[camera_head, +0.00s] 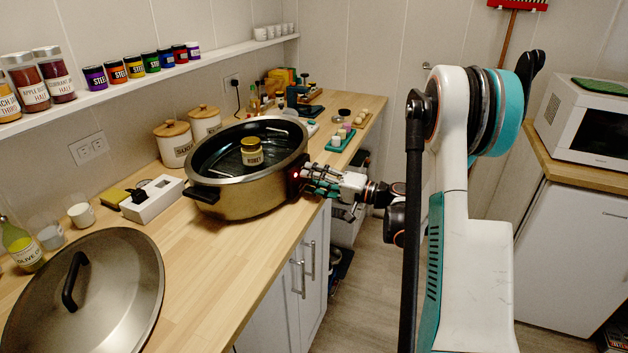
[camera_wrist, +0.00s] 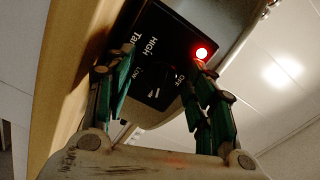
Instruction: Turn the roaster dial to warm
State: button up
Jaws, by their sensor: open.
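The roaster (camera_head: 245,200) is a large oval gold-brown pan with a black rim and black handles, lidless on the wooden counter. Its black control panel (camera_head: 294,176) faces right; in the wrist view the panel (camera_wrist: 176,40) reads HIGH, LOW and OFF, and a red light (camera_wrist: 202,53) glows on it. My gripper (camera_head: 308,181) is at the panel, its fingers spread. In the wrist view my gripper (camera_wrist: 160,92) has one green-padded finger on each side of the lettering.
A yellow-lidded jar (camera_head: 251,153) stands inside the roaster. The large metal lid (camera_head: 115,290) lies on the counter in front. A white power strip (camera_head: 153,200) and canisters (camera_head: 173,146) stand left of the roaster. Open floor lies right of the counter (camera_head: 215,285).

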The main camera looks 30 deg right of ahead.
jog(key=v, duration=1.2)
dwell(0.4)
